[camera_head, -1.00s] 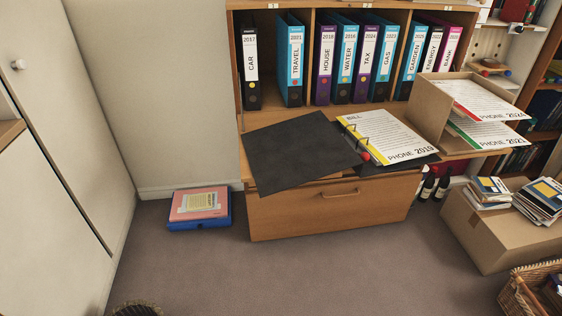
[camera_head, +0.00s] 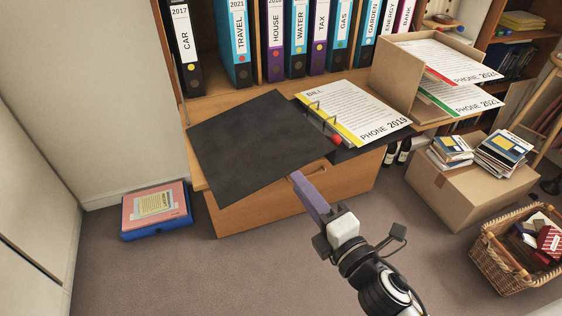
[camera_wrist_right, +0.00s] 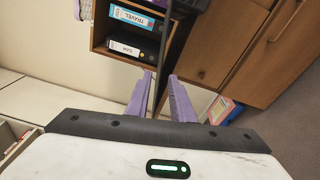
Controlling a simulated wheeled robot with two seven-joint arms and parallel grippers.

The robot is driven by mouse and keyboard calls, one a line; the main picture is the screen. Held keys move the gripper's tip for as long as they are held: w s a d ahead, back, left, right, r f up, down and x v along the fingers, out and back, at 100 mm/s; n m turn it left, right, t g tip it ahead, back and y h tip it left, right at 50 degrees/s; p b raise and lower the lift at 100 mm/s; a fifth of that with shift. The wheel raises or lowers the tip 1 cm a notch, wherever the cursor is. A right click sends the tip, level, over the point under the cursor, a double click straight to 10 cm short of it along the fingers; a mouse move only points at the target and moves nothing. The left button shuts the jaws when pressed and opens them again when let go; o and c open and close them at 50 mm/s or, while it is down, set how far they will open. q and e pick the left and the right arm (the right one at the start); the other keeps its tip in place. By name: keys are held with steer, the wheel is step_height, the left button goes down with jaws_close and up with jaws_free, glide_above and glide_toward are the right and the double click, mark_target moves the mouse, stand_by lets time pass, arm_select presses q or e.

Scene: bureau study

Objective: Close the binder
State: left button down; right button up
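The black binder lies open on the wooden bureau's writing surface. Its bare cover (camera_head: 250,150) lies to the left and reaches past the front edge. The white "PHONE 2019" sheets (camera_head: 355,112) lie on its right half, with metal rings along their left side. My right gripper (camera_head: 297,180) has purple fingers and is in front of the binder, near the cover's front right edge. In the right wrist view, its fingers (camera_wrist_right: 161,75) are apart, with a thin dark strip between them, apparently the cover seen edge-on. I cannot tell whether they touch it. My left gripper is out of view.
Upright binders (camera_head: 298,40) fill the shelf behind. A cardboard letter tray (camera_head: 398,75) stands right of the open binder. A cardboard box (camera_head: 455,185) with books and a wicker basket (camera_head: 490,255) stand on the right floor. A blue and pink box file (camera_head: 155,212) lies at left.

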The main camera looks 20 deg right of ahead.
mark_target(281, 160)
steer(key=w, duration=0.3)
steer(key=w+a, duration=0.1)
steer(key=w, duration=0.5)
steer(key=shift+w+a+p, duration=0.25)
steer(key=shift+w+p, duration=0.1)
steer(key=shift+w, duration=0.05)
steer(key=shift+c, duration=0.4)
jaws_close()
stand_by(0.6)
